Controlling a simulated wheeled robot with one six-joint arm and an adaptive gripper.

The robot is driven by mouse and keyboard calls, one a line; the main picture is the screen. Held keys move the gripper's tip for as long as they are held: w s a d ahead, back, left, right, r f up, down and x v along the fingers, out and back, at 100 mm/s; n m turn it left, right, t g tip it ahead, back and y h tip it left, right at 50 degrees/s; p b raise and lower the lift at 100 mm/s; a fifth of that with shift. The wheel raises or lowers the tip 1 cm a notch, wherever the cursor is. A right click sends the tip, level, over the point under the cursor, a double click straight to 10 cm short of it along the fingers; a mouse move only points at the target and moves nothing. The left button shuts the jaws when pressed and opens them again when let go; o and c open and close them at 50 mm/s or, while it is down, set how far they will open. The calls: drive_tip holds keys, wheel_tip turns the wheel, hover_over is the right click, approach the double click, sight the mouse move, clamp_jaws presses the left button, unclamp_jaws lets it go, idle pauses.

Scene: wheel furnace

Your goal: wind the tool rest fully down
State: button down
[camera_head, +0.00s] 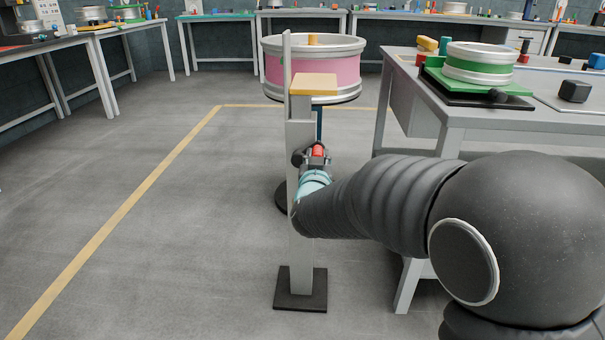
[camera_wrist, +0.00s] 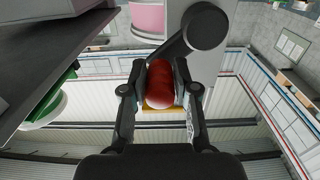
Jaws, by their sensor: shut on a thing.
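The tool rest is a slim light-grey post (camera_head: 301,250) on a dark square foot, with a yellow pad (camera_head: 314,84) on top. A tall thin upright stands beside the pad. A dark crank hub (camera_head: 298,157) sits partway up the post; it also shows in the wrist view (camera_wrist: 204,26). The crank's red handle (camera_wrist: 160,85) lies between the fingers of my gripper (camera_wrist: 160,74), which is shut on it. In the head view, my gripper (camera_head: 316,162) is at the post's right side, below the pad, and my arm hides part of the post.
A pink-banded wheel (camera_head: 315,69) on a round stand is just behind the tool rest. A grey workbench (camera_head: 420,100) with a green-banded wheel (camera_head: 480,63) stands close on the right. The floor to the left is clear, with a yellow line. Benches line the far walls.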

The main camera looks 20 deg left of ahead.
drive_tip(key=f+b, duration=0.1)
drive_tip(key=d+f+b, duration=0.1)
drive_tip(key=f+b, duration=0.1)
drive_tip(key=shift+w+f, duration=0.1)
drive_tip(key=shift+f, duration=0.15)
drive_tip(key=f, duration=0.1)
drive_tip(key=a+f, duration=0.1)
drive_tip(key=f, duration=0.1)
drive_tip(key=shift+a, duration=0.1)
idle(0.5)
